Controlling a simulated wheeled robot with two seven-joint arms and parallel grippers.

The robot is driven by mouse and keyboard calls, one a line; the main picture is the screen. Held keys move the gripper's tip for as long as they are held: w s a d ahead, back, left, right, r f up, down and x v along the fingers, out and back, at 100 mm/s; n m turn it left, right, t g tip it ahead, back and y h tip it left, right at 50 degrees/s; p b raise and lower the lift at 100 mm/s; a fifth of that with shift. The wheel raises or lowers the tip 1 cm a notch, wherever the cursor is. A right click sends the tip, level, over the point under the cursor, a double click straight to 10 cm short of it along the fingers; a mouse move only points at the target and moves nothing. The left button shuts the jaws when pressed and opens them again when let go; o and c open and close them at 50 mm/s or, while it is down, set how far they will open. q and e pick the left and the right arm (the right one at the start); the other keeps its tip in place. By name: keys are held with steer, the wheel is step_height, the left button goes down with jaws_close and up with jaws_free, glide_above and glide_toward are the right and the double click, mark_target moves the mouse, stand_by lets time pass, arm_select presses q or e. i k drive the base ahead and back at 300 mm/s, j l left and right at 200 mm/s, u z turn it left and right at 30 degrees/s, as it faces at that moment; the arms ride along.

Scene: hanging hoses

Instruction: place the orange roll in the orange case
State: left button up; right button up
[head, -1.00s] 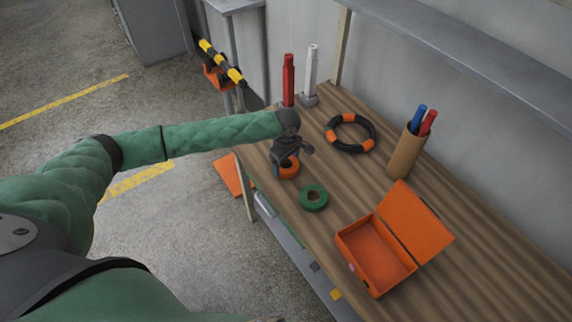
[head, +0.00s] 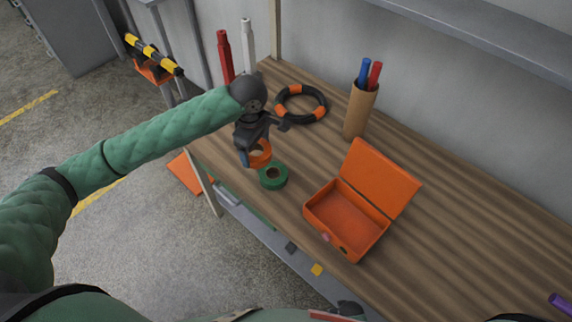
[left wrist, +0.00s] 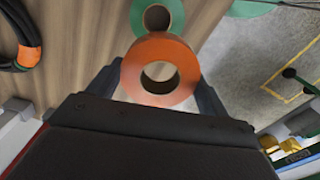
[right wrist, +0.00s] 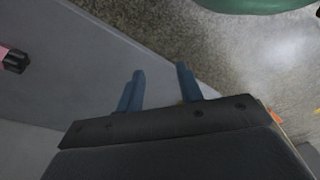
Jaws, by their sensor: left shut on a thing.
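The orange roll (head: 264,159) is held between the fingers of my left gripper (head: 256,152), near the left edge of the wooden table. In the left wrist view the orange roll (left wrist: 160,48) fills the gap between both fingers, its hole facing the camera. I cannot tell whether it is clear of the tabletop. The orange case (head: 378,180) stands on the table to the right, lid open and tilted back, and its inside looks empty. My right gripper (right wrist: 160,82) is open and empty in the right wrist view, over a grey surface beside the floor.
A green roll (head: 276,185) lies between the orange roll and the case. The table right of the case is mostly clear.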

mark_target(343, 223)
steer(key=k+l, duration=0.15)
steer(key=l, duration=0.2)
steer(key=k+l, duration=0.15)
steer(key=l, duration=0.15)
steer(key=k+l, duration=0.15)
steer(key=l, duration=0.2)
steer(key=k+l, duration=0.15)
steer(key=l, duration=0.2)
steer(key=k+l, duration=0.2)
steer(key=l, duration=0.1)
